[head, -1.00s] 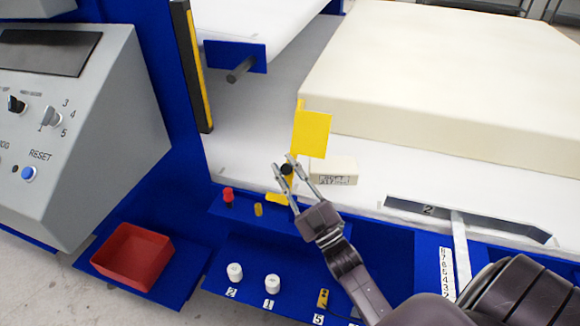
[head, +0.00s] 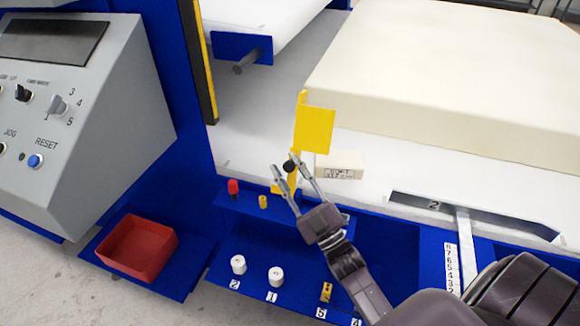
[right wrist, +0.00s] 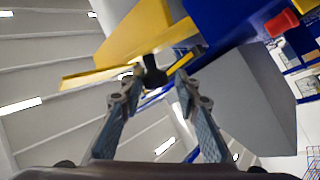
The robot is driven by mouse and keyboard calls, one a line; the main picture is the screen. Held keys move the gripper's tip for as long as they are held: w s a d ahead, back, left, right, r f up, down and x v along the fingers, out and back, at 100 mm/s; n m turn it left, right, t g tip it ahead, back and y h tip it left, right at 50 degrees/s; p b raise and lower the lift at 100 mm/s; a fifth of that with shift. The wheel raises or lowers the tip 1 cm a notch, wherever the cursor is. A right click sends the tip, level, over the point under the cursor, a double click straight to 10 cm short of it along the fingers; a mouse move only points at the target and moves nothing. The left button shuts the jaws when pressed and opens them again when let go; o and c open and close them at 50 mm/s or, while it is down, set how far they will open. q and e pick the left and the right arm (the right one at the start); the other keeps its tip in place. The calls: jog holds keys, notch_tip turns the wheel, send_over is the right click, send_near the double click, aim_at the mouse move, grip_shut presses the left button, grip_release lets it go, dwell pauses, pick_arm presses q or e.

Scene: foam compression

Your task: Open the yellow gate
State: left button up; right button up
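The yellow gate (head: 314,130) stands upright at the front edge of the white bed, with a flat yellow plate at its top and a round black knob (head: 289,166) lower on its post. My right gripper (head: 284,167) is open, with its fingertips on either side of the knob in the head view. In the right wrist view the black knob (right wrist: 153,76) shows between and just beyond the two open fingertips (right wrist: 155,88), with the yellow gate (right wrist: 145,35) above. I cannot tell whether the fingers touch it. My left gripper is not in view.
A large cream foam block (head: 450,80) lies on the white bed behind the gate. A small labelled block (head: 340,165) sits beside it. A red knob (head: 233,187), white cylinders (head: 238,264) and a red tray (head: 138,249) are on blue shelves. The grey control panel (head: 80,120) is at left.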

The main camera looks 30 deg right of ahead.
jog(key=shift+o, duration=1)
jog(key=shift+a+f, duration=0.1)
jog(key=shift+f, duration=0.1)
jog(key=shift+w+r, duration=0.15)
jog(key=v, duration=0.4)
jog(key=s+d, duration=0.1)
jog(key=s, duration=1)
jog(key=shift+r, duration=0.25)
jog(key=shift+s+d, duration=0.1)
jog(key=shift+f, duration=0.1)
